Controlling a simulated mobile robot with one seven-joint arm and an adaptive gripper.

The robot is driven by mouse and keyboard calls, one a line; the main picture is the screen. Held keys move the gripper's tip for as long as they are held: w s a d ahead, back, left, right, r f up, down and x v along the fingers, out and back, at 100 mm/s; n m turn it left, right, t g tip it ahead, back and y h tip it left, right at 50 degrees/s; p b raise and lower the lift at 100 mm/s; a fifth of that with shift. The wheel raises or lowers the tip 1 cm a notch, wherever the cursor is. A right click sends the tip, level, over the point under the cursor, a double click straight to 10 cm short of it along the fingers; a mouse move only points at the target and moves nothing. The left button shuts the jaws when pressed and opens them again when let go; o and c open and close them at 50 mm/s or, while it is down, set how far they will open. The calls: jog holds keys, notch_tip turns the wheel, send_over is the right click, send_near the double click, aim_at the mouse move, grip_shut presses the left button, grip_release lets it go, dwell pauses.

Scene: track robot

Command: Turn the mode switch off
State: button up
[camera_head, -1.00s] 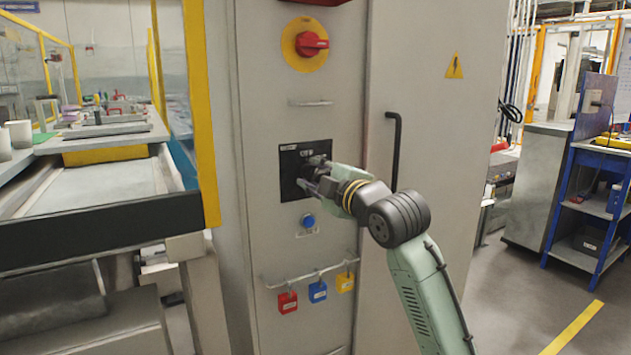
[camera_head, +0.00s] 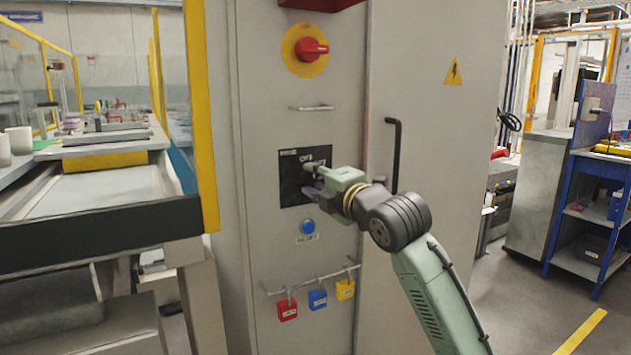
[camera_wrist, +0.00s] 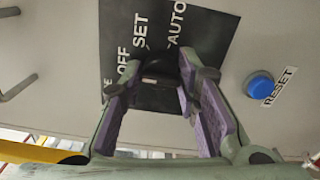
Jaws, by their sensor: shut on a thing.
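The mode switch is a dark knob (camera_wrist: 159,76) on a black plate (camera_head: 290,165) on the grey cabinet front. The plate carries the labels OFF, SET and AUTO, seen in the wrist view (camera_wrist: 190,50). My gripper (camera_head: 312,181) is at the plate, with its purple-lined fingers on both sides of the knob. In the wrist view the fingertips (camera_wrist: 164,82) are closed on the knob. In the head view the gripper hides most of the knob. The exact label the knob points to cannot be told.
A blue RESET button (camera_head: 307,227) is just below the plate. A red rotary handle on a yellow disc (camera_head: 306,50) is above. Padlocks (camera_head: 317,299) hang on a rail below. A black door handle (camera_head: 393,155) is to the right of the plate.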

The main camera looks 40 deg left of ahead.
jog(key=shift+f, duration=0.1)
jog(key=o, duration=1.1)
jog(key=v, duration=1.2)
